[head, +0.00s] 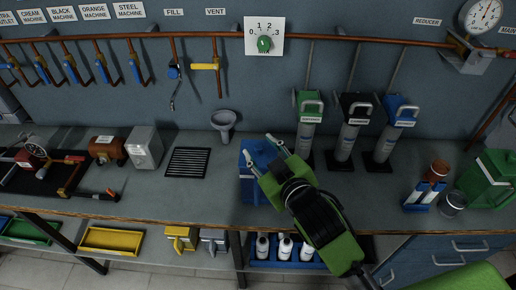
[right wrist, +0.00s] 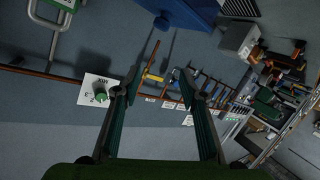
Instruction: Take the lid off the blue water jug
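The blue water jug (head: 249,190) stands on the workbench near the front edge, in the middle of the head view. My green right gripper (head: 262,150) is above it and hides much of its top. A blue shape at the top of the right wrist view (right wrist: 192,12) looks like part of the jug. My right gripper's two fingers are spread apart in the right wrist view (right wrist: 160,85), with nothing held between them. My left gripper is not in view.
A funnel (head: 223,122) and a black grate (head: 188,162) are left of the jug. Green, black and blue handled cylinders (head: 345,145) stand to the right. A dial panel (head: 264,36) and copper pipe (head: 350,38) are on the wall. Bottles (head: 285,248) sit below the bench.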

